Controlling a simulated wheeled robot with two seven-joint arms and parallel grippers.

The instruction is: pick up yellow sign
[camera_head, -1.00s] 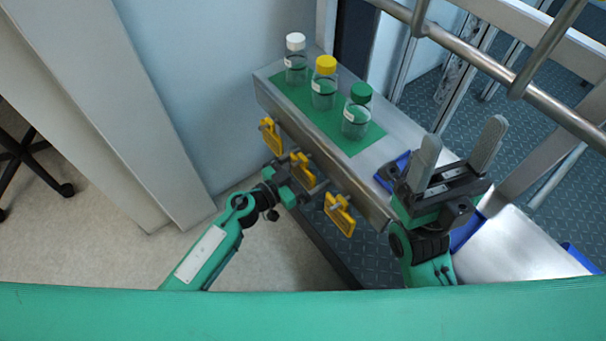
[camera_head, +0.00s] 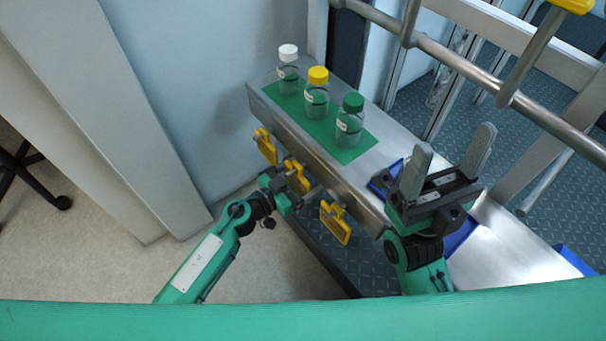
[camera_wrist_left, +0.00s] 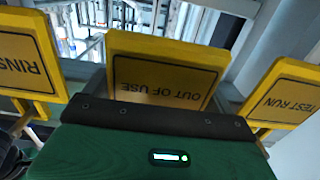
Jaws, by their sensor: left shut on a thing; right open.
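Three yellow signs hang along the front side of the metal shelf. They are the far sign (camera_head: 265,146), the middle sign (camera_head: 297,177) and the near sign (camera_head: 335,222). My left gripper (camera_head: 293,187) is shut on the middle sign; its fingertips are hard to make out. In the left wrist view the middle sign (camera_wrist_left: 165,80) reads "OUT OF USE", upside down, directly in front of the gripper. A sign reading "RINS..." (camera_wrist_left: 28,55) is at left and a "TEST RUN" sign (camera_wrist_left: 285,95) at right. My right gripper (camera_head: 452,150) is open and empty above the shelf.
Bottles with white (camera_head: 288,68), yellow (camera_head: 317,92) and green (camera_head: 350,120) caps stand on a green mat (camera_head: 347,157) on the metal shelf (camera_head: 368,165). Blue parts (camera_head: 385,180) lie by the right gripper. A metal rail (camera_head: 470,72) runs behind.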

